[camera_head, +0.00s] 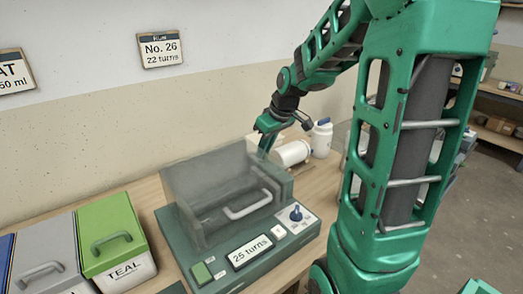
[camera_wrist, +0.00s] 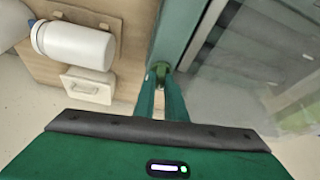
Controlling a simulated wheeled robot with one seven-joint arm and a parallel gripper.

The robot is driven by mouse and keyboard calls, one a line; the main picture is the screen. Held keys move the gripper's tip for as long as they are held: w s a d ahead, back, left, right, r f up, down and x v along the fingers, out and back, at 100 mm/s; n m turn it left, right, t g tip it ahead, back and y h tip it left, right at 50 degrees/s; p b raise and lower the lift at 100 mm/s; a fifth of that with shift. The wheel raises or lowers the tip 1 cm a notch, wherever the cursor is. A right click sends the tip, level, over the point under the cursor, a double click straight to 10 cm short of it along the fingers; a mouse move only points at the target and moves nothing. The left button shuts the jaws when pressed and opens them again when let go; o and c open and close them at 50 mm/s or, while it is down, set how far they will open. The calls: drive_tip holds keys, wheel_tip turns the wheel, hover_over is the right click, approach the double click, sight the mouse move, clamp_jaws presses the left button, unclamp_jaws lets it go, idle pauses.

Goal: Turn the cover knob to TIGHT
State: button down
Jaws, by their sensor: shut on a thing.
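The machine (camera_head: 180,232) is a dark green box with a see-through cover (camera_head: 215,175) that is down over it. A blue knob (camera_head: 296,213) sits on a white plate at its front right; the plate's marks are too small to read. My gripper (camera_wrist: 162,78) is at the machine's far side, partly hidden behind the cover in the head view. In the wrist view its fingers are closed on a small dark green knob-like piece (camera_wrist: 160,67) beside the machine's green edge (camera_wrist: 176,28). I cannot read any TIGHT mark there.
A display (camera_head: 250,252) reads "25 turns", with a green button (camera_head: 201,272) beside it. A white jar (camera_head: 290,153) lies behind the machine, near an upright white bottle (camera_head: 322,140). A wall sign (camera_head: 160,48) reads "No. 26, 22 turns".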

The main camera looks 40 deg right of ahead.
idle(0.5)
drive_tip(key=c, duration=2.1)
unclamp_jaws()
